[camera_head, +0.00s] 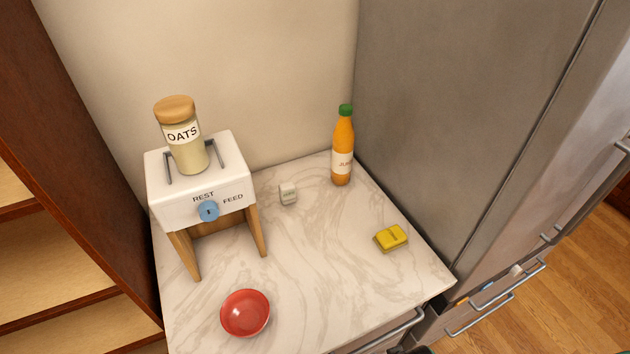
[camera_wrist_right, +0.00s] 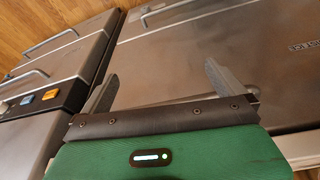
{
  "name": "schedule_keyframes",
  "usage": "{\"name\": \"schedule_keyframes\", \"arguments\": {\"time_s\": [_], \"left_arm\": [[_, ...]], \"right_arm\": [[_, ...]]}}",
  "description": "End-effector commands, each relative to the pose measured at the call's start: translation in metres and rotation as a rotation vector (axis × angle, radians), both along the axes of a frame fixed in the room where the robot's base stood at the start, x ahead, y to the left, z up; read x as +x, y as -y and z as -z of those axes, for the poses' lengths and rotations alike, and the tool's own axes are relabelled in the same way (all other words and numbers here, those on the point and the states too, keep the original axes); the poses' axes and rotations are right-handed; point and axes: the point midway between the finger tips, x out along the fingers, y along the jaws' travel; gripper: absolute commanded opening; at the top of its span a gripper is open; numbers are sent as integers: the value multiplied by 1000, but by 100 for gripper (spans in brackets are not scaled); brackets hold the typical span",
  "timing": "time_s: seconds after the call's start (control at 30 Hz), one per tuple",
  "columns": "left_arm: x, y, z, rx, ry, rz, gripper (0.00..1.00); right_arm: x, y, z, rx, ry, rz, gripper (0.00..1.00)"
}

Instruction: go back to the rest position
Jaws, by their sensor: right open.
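My right gripper (camera_wrist_right: 160,92) shows in the right wrist view, with its two grey fingers spread apart and nothing between them. Behind the fingers are grey metal appliance fronts with bar handles. Neither gripper shows clearly in the head view, and my left gripper is in neither view. The head view shows the marble counter (camera_head: 300,260) with a white dispenser (camera_head: 200,185) on wooden legs, and a jar of oats (camera_head: 185,140) stands upright on top of it. A red bowl (camera_head: 245,313) sits on the counter near the front left.
An orange juice bottle (camera_head: 343,150) stands at the back of the counter. A tall grey appliance (camera_head: 450,110) borders the right, a wooden shelf (camera_head: 60,240) the left. The counter's middle is clear.

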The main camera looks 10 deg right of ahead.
Motion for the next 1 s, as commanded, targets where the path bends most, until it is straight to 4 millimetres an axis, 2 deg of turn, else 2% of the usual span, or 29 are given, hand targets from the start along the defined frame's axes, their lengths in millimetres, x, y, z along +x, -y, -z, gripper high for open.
{"name": "schedule_keyframes", "arguments": {"time_s": [0.03,0.2,0.37,0.5,0.6,0.7,0.8,1.0], "left_arm": [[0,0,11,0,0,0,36],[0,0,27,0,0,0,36],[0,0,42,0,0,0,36],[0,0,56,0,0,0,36],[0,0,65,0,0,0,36],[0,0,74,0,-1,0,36],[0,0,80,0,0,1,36],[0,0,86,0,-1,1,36]], "right_arm": [[-5,0,38,-1,-16,-2,100],[-26,3,131,-5,-44,-7,100],[-57,8,211,-8,-70,-13,100],[-94,14,274,-11,-94,-18,100],[-124,19,314,-13,-110,-21,100],[-154,25,347,-16,-124,-25,100],[-182,31,370,-18,-137,-28,100],[-214,37,391,-20,-148,-32,100]]}}
